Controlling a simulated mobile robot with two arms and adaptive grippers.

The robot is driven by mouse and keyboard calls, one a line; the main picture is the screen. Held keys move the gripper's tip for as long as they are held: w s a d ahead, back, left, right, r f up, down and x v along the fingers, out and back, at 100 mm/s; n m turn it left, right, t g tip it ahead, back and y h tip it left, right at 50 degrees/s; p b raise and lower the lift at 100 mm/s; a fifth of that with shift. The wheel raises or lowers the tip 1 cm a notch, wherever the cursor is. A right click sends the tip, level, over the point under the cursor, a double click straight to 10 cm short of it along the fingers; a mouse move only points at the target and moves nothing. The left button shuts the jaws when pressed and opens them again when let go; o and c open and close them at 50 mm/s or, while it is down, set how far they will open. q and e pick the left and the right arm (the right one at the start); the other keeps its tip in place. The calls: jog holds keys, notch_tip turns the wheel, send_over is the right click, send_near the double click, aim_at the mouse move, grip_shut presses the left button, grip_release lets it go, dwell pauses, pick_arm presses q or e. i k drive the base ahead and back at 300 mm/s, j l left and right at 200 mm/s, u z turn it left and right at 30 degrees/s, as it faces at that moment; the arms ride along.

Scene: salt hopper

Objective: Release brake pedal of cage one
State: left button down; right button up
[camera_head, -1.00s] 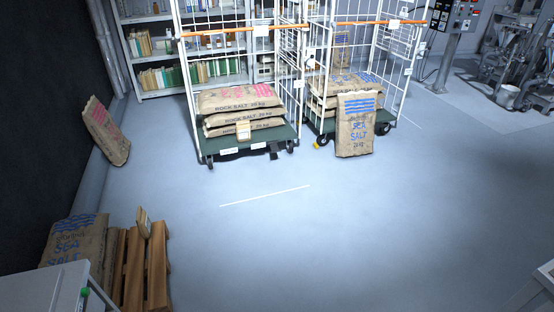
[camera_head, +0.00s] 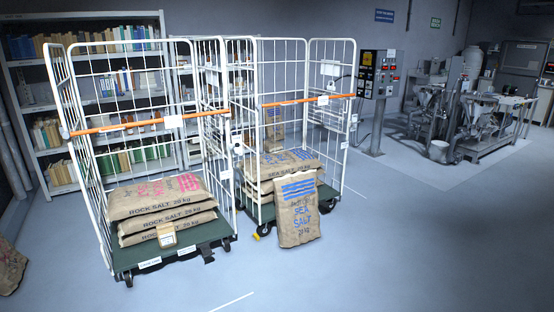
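Two white wire roll cages stand side by side; I cannot read which is cage one. The left cage (camera_head: 140,100) has a green base (camera_head: 185,238) on casters, with a stack of rock salt sacks (camera_head: 160,207). A dark pedal-like part (camera_head: 207,254) juts from its front edge near the right caster; its position up or down is too small to tell. The right cage (camera_head: 300,103) holds sea salt sacks (camera_head: 284,160). A small yellow part (camera_head: 263,229) shows low at its front left caster. Neither of my grippers is in view.
A sea salt sack (camera_head: 297,210) leans upright against the right cage's front. Another sack (camera_head: 8,268) lies at the left edge. Bookshelves (camera_head: 85,16) stand behind, a control panel (camera_head: 379,75) and machinery (camera_head: 470,100) at back right. The floor in front and right is clear.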

aim_at(205, 248)
jog(key=i, duration=1.3)
jog(key=i+l, duration=0.15)
jog(key=i, duration=1.15)
jog(key=i+u, duration=0.2)
jog(key=i, duration=0.2)
jog(key=i+l+u, duration=0.45)
jog(key=i, duration=0.3)
jog(key=j, duration=0.1)
